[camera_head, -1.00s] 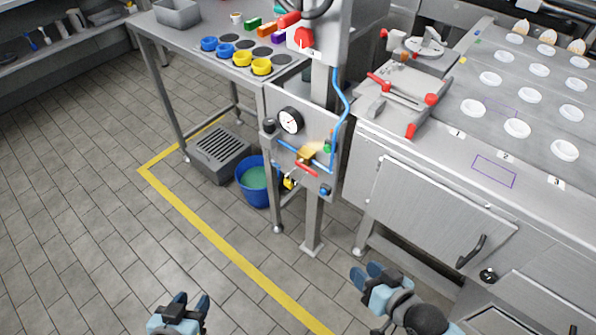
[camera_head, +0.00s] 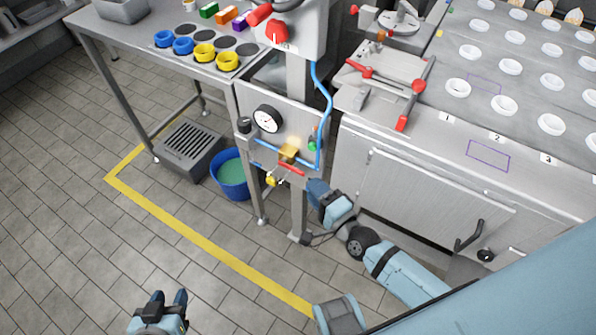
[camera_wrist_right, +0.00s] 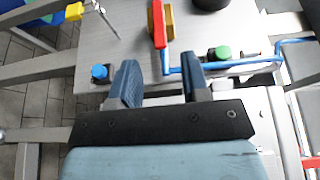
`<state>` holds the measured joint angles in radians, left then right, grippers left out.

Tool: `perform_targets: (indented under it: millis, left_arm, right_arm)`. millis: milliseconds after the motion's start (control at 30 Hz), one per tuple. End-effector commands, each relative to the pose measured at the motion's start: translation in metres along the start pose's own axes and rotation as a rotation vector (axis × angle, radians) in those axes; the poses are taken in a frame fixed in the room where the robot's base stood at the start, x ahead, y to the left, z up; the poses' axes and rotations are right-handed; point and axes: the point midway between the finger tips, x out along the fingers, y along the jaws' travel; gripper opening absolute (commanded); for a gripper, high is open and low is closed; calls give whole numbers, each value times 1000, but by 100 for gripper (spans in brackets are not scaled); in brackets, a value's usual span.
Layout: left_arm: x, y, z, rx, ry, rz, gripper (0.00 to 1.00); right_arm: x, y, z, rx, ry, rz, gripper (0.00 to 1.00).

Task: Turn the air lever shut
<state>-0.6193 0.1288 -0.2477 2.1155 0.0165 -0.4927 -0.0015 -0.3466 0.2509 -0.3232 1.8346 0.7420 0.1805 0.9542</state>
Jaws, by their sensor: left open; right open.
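The air lever (camera_head: 291,169) is a red handle on a brass valve (camera_head: 288,152), fixed to the grey upright panel with blue air pipe. In the right wrist view the red lever (camera_wrist_right: 159,24) points down toward the gap between my fingers, beside the brass body (camera_wrist_right: 169,22). My right gripper (camera_head: 316,187) is open, just right of and below the lever in the head view. Its fingers (camera_wrist_right: 160,72) appear on either side of the lever's line, with nothing gripped; contact cannot be told. My left gripper (camera_head: 171,300) is open and empty over the floor.
A pressure gauge (camera_head: 267,119), a green knob (camera_wrist_right: 222,53) and a blue knob (camera_wrist_right: 100,72) sit near the valve. A yellow part (camera_head: 272,179) hangs below it. A blue bucket (camera_head: 232,176) stands left of the panel leg. A steel cabinet (camera_head: 430,195) is at right.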

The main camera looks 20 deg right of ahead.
Motion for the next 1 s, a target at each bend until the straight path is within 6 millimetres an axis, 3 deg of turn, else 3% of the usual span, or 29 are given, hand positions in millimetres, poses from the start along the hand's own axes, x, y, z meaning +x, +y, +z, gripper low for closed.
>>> perform_targets:
  millis: [100, 300, 500, 767, 933, 1000]
  left_arm:
    - [1, -1, -4, 2, 9, -1, 43]
    - [2, -1, -7, 4, 17, -2, 43]
    - [2, -1, -6, 5, 17, -2, 43]
    - [2, -1, -4, 5, 13, -2, 43]
    - [3, -2, -3, 6, 9, -2, 43]
    - [3, -2, -2, 6, 9, -2, 43]
  right_arm:
    - [27, 0, 0, 0, 1, -2, 43]
    - [57, 0, 0, -2, 0, 0, 43]
    - [69, 0, 0, -2, 0, 1, 43]
    - [70, 0, 0, -3, -1, 1, 43]
    - [70, 0, 0, -3, -1, 1, 6]
    - [70, 0, 0, -3, -1, 1, 0]
